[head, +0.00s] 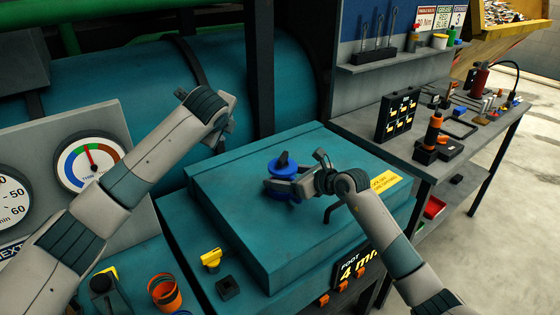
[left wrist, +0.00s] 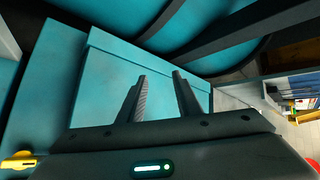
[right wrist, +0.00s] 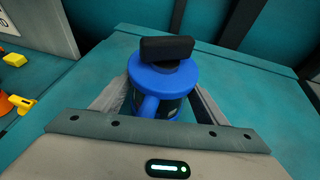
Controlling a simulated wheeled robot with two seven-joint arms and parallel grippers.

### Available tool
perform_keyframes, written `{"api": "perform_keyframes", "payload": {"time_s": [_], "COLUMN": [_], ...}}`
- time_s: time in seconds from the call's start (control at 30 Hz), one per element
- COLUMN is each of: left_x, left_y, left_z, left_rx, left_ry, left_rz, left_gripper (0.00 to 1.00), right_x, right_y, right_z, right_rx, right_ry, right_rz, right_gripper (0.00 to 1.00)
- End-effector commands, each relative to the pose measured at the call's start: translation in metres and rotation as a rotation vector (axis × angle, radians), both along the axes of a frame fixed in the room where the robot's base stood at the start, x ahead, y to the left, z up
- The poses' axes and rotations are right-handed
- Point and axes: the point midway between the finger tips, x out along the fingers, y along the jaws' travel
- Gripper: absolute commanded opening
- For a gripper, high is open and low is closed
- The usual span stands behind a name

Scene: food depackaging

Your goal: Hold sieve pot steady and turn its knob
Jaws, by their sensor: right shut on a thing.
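The sieve pot (head: 284,169) is a blue pot with a black knob (head: 282,157) on top. It stands upright on the teal box lid. In the right wrist view the pot (right wrist: 162,78) sits between my right fingers, with its black bar-shaped knob (right wrist: 167,48) on the blue lid. My right gripper (head: 277,186) is shut on the pot's body from the near right side. My left gripper (head: 226,112) is up and to the left of the pot, apart from it. In the left wrist view its two fingers (left wrist: 157,98) are spread with nothing between them.
The teal box (head: 230,210) has a yellow label at its right. A yellow-handled valve (head: 211,259) and an orange cup (head: 164,292) are at the lower left. A gauge panel (head: 60,160) stands at left. A grey workbench (head: 450,150) with tools is at right.

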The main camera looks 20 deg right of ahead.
Motion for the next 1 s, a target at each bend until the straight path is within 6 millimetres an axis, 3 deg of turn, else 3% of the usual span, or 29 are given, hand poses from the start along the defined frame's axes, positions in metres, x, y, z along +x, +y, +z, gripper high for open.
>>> {"api": "perform_keyframes", "payload": {"time_s": [0.13, 0.27, 0.5, 0.7, 0.8, 1.0], "left_x": [-0.004, -0.021, -0.088, -0.147, -0.166, -0.178], "left_y": [0.002, -0.007, -0.039, -0.058, -0.063, -0.065], "left_z": [-0.006, -0.013, -0.043, -0.07, -0.079, -0.084], "left_rx": [0.19, 0.347, 0.584, 0.689, 0.712, 0.725], "left_ry": [-0.238, -0.435, -0.756, -0.929, -0.975, -1.005], "left_rz": [-0.091, -0.201, -0.463, -0.643, -0.695, -0.728], "left_gripper": [0.31, 0.31, 0.31, 0.31, 0.31, 0.31], "right_x": [-0.001, -0.001, -0.001, -0.001, -0.001, -0.001], "right_y": [0.001, 0.001, 0.0, 0.001, 0.001, 0.001], "right_z": [-0.003, -0.003, -0.003, -0.003, -0.003, -0.003], "right_rx": [0.0, 0.0, 0.0, 0.0, 0.0, 0.0], "right_ry": [0.006, 0.006, 0.006, 0.006, 0.006, 0.006], "right_rz": [0.001, 0.001, 0.001, 0.001, 0.001, 0.001], "right_gripper": [0.34, 0.34, 0.34, 0.34, 0.34, 0.34]}}
